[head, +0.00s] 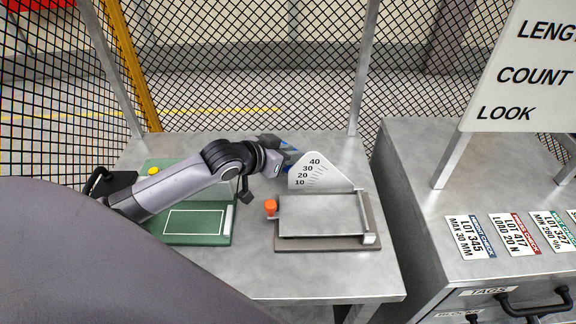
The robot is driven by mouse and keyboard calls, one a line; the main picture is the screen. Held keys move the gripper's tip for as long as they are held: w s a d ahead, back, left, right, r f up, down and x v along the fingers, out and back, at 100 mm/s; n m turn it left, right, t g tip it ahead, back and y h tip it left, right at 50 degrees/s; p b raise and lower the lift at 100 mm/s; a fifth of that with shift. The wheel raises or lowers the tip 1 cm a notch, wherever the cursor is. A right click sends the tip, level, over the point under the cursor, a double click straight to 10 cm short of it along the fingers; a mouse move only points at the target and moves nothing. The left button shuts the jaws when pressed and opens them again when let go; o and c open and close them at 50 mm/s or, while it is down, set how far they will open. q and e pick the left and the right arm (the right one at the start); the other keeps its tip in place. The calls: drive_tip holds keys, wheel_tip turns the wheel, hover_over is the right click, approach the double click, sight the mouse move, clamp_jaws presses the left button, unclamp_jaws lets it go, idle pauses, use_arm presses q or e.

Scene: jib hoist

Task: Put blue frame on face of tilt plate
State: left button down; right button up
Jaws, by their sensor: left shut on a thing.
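The tilt plate (322,216) is a flat grey metal plate on a darker base, right of the middle of the steel table. An orange knob (270,207) is at its left and a white angle scale (314,174) stands behind it. My left gripper (283,151) is above the table, behind the plate and left of the scale. It is shut on the blue frame (291,157). Only a small blue part of the frame shows; my wrist and the scale hide the rest. My right gripper is out of view.
A green fixture (192,238) with a white outlined rectangle is on the left of the table (285,283), partly behind my left arm. A wire mesh fence (240,60) stands behind. A grey cabinet (420,190) with tags and a sign (522,70) is at right.

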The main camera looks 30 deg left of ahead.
use_arm(q)
drive_tip(key=shift+f, duration=1.95)
drive_tip(key=c, duration=1)
unclamp_jaws()
drive_tip(key=shift+f, duration=0.1)
